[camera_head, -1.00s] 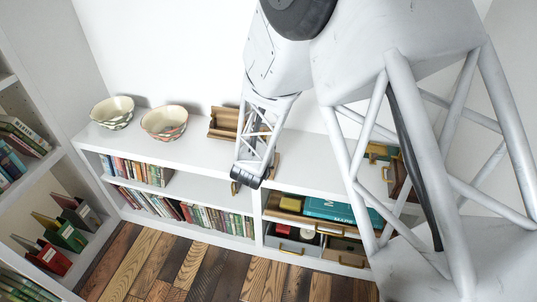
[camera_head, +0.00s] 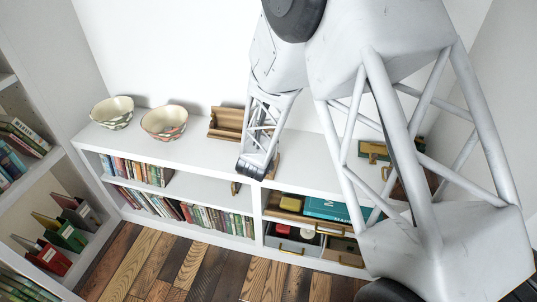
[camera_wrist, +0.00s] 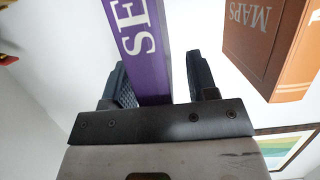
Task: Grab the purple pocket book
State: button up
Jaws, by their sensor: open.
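The purple pocket book (camera_wrist: 133,14) shows in the wrist view as a narrow purple strip with large white letters, running from the top edge down between my fingers. My gripper (camera_wrist: 158,70) is open, with one dark padded finger on each side of the book. There is a visible gap to the right finger; the left finger is close to the book, and I cannot tell whether it touches. The book's lower end is hidden behind the gripper's dark palm plate. In the head view I make out neither the purple book nor my fingers.
A brown book lettered MAPS (camera_wrist: 262,35) stands close on the right in the wrist view, beside a framed picture (camera_wrist: 287,148). The head view shows a white shelf (camera_head: 190,150) with bowls (camera_head: 164,122), a wooden tray (camera_head: 226,122), books and a teal box (camera_head: 330,209).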

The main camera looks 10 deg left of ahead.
grip_shut()
jog(key=shift+r, duration=0.15)
dwell(0.4)
jog(key=shift+r, duration=4.9)
